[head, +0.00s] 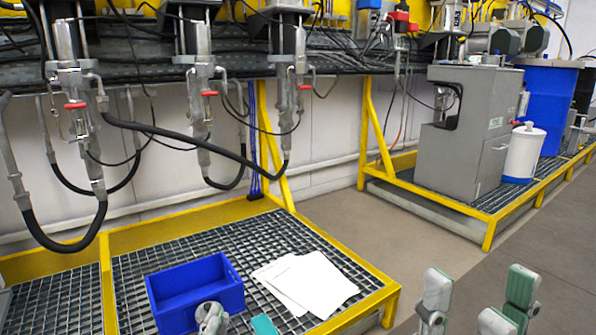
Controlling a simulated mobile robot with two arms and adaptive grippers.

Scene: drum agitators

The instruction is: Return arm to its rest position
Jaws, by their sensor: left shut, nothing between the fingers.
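My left gripper (262,325) is only partly in the head view at the bottom edge, in front of the blue bin. A grey joint and a teal pad show, and its fingers are shut with nothing between them. My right gripper (478,288) is at the bottom right. Its two grey fingers with green pads point up and stand well apart, with nothing between them. Both arms are mostly below the picture edge.
A blue open bin (232,287) and white sheets (306,283) lie on the yellow-framed grating (215,247). Drum agitators with red handles (75,106) and black hoses hang behind. A grey cabinet (470,140), white canister (523,155) and blue drum stand right. Floor between platforms is clear.

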